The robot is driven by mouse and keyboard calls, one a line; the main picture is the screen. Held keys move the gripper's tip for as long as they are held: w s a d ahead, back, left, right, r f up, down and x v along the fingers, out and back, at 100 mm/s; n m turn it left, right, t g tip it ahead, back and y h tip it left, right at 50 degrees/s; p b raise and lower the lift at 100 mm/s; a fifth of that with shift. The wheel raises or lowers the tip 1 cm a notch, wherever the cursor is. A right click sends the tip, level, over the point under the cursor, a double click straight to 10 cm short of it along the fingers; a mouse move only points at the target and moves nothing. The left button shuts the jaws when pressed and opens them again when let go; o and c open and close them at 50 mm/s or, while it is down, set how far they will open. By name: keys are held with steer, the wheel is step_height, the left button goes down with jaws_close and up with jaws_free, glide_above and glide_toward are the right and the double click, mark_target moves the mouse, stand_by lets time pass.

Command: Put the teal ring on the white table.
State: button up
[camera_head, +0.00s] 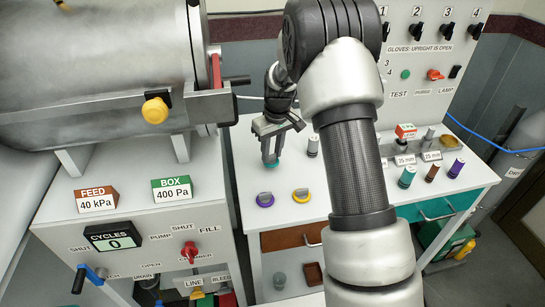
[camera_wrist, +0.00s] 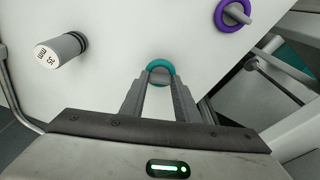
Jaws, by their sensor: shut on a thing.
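The teal ring (camera_head: 271,163) is at the fingertips of my gripper (camera_head: 270,152), which points down over the left part of the white table (camera_head: 245,172). In the wrist view the fingers of my gripper (camera_wrist: 160,84) are shut on the teal ring (camera_wrist: 160,64). A grey piece shows inside the ring, and the fingers hide part of its lower side. The white tabletop (camera_wrist: 130,30) lies behind it. I cannot tell whether the ring touches the tabletop.
A grey cylinder (camera_head: 312,145) stands behind my arm's left side. A teal cylinder (camera_head: 406,176) and others stand at the right. A control cabinet (camera_head: 130,215) borders the table's left.

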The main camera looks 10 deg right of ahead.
mark_target(275, 163)
steer(key=shift+f, duration=0.9)
steer(key=shift+f, duration=0.1)
steer(key=o, duration=1)
step_height(275, 163, up, 12)
steer(key=s+p, duration=0.1)
steer(key=shift+s+d, duration=0.3)
steer(key=shift+d, duration=0.05)
